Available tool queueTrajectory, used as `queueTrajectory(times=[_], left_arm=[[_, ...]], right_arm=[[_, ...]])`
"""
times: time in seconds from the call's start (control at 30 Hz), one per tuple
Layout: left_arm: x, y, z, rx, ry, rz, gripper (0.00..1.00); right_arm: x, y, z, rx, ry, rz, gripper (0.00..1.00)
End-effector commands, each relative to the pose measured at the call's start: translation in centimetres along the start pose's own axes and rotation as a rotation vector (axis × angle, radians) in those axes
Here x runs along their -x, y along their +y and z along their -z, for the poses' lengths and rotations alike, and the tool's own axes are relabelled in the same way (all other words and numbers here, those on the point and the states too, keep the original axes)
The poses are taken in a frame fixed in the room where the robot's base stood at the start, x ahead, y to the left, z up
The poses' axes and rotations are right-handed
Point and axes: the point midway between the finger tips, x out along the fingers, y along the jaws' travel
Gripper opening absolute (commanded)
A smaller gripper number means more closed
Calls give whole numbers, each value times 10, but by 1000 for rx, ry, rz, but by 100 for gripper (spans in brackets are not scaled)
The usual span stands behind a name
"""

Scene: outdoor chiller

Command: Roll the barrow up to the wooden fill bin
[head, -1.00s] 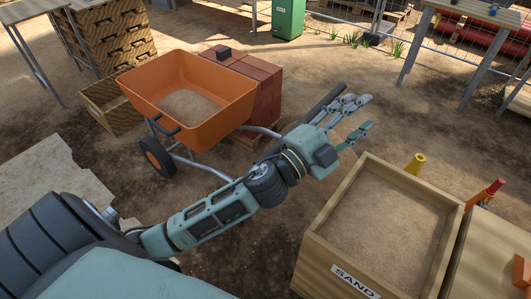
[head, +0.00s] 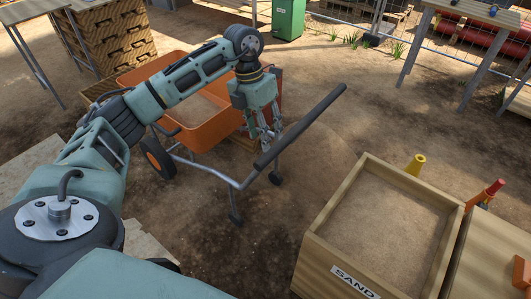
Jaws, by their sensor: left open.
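The orange barrow (head: 205,132) stands on the dirt at the centre left, with some sand in its tray. Its dark handle bar (head: 303,125) reaches right and its wheel (head: 157,157) shows on the left. The wooden fill bin (head: 330,238), marked SAND and full of sand, stands at the lower right, apart from the barrow. My left gripper (head: 265,145) is open and points down, just left of the handle bar; I cannot tell whether it touches it. My left arm hides part of the tray. My right gripper is out of view.
Stacked wooden crates (head: 115,38) stand at the back left beside a table. A yellow cone (head: 416,164) is behind the bin. A green bin (head: 288,18) stands at the back. Bare dirt lies between barrow and bin.

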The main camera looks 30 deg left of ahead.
Motion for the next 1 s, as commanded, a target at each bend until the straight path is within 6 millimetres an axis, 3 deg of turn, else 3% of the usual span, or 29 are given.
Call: queueTrajectory(times=[0.5, 0.87, 1.0], left_arm=[[-70, 0, 2, 0, 7, -3, 43], [-75, 0, 1, -1, 4, -2, 42], [-75, 0, 1, -1, 4, -2, 30]], right_arm=[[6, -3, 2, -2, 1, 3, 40], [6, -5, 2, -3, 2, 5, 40], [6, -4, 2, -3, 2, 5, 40]])
